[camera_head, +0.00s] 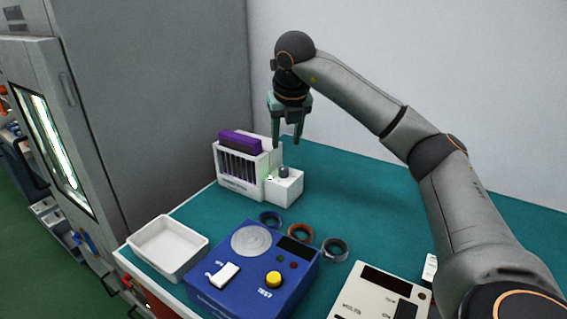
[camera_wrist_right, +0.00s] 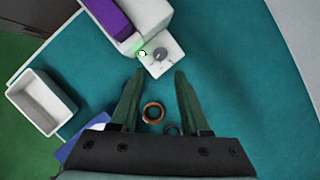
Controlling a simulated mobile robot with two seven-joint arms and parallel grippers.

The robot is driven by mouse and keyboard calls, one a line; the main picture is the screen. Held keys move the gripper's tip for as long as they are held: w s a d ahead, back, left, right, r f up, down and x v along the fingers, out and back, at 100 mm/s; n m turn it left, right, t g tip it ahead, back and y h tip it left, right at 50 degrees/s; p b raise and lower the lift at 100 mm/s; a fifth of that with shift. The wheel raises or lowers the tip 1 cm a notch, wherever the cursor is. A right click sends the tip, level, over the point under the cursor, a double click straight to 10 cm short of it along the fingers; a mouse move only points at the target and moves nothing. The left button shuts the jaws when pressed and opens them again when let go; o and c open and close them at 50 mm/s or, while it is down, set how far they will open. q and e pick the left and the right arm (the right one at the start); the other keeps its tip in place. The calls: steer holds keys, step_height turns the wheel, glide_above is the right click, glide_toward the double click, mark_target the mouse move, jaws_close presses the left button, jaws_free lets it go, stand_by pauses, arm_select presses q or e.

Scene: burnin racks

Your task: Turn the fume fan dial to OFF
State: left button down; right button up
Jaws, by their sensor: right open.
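The fume fan dial (camera_head: 284,170) is a small dark grey knob on top of a low white box (camera_head: 286,188). The box joins a white slotted unit (camera_head: 225,166) with a purple block (camera_head: 240,142) on top. In the right wrist view the dial (camera_wrist_right: 160,54) lies just beyond the fingertips, with a green glow beside it; its setting is too small to read. My right gripper (camera_head: 286,141) points down above the dial, apart from it. It is open and empty in the right wrist view (camera_wrist_right: 159,74). My left gripper is not in view.
A blue device (camera_head: 225,289) with a yellow button, a white tray (camera_head: 168,269) and several tape rings (camera_head: 299,233) stand nearer the front. A beige device (camera_head: 349,300) is at the front right. A grey cabinet (camera_head: 160,90) stands at left. The teal table right of the dial is clear.

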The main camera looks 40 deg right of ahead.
mark_target(284, 168)
steer(key=x, duration=1)
steer(key=shift+w+f+b, duration=0.1)
steer(key=shift+f+b, duration=0.2)
steer(key=shift+f, duration=0.05)
jaws_close()
